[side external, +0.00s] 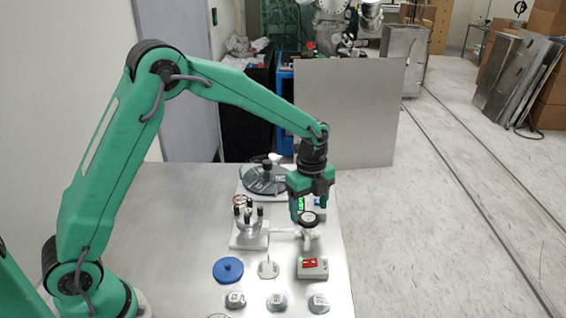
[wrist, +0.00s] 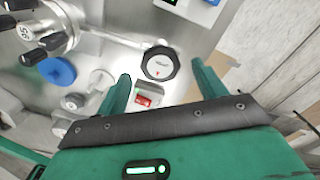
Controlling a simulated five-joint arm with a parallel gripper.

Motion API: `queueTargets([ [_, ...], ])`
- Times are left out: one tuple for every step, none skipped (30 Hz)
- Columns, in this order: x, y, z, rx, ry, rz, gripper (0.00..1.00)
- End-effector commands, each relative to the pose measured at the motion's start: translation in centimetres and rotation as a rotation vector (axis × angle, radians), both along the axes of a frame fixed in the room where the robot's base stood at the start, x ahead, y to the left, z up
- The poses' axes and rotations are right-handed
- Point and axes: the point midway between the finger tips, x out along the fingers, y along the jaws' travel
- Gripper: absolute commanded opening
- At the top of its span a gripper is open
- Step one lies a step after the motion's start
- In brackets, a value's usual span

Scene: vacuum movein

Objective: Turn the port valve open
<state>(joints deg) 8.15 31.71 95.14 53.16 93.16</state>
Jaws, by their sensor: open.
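The port valve has a round black knob with a pale centre and a small red mark (wrist: 160,63). In the side view the knob (side external: 309,219) sits at the right end of a pale pipe. My gripper (side external: 309,207) points down just above the knob. In the wrist view my open fingers (wrist: 161,72) stand left and right of the knob, with space showing on both sides. I see no contact with it. The pipe runs left to a metal chamber with black knobs (side external: 249,222).
A blue disc (side external: 228,270), a small pale fitting (side external: 267,267) and a box with a red switch (side external: 312,267) stand in front. Several round metal pieces line the front. A dark round lid (side external: 262,180) lies behind. The table's right edge is close to the valve.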

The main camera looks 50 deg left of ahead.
Motion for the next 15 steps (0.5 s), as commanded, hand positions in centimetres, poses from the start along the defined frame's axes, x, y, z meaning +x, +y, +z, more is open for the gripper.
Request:
queueTargets([
  [0.0,0.0,-0.7,0.001,0.003,0.0,0.7],
  [0.0,0.0,-1.0,0.001,0.003,0.0,0.7],
  [0.0,0.0,-1.3,0.0,0.002,0.0,0.7],
  [0.0,0.0,-1.6,0.0,0.002,0.0,0.7],
  [0.0,0.0,-1.8,0.0,0.002,0.0,0.7],
  [0.0,0.0,-2.0,0.0,0.001,0.0,0.7],
  [0.0,0.0,-2.1,0.0,0.001,0.0,0.7],
  [0.0,0.0,-2.3,0.0,0.0,0.0,0.7],
  [0.0,0.0,-2.4,0.0,0.0,0.0,0.7],
  [0.0,0.0,-2.4,0.0,0.0,0.0,0.7],
  [0.0,0.0,-2.5,0.0,0.0,0.0,0.7],
  [0.0,0.0,-2.5,0.0,0.0,0.0,0.7],
  [0.0,0.0,-2.5,0.0,0.0,0.0,0.7],
  [0.0,0.0,-2.5,0.0,0.0,0.0,0.7],
  [0.0,0.0,-2.5,0.0,0.0,0.0,0.7],
])
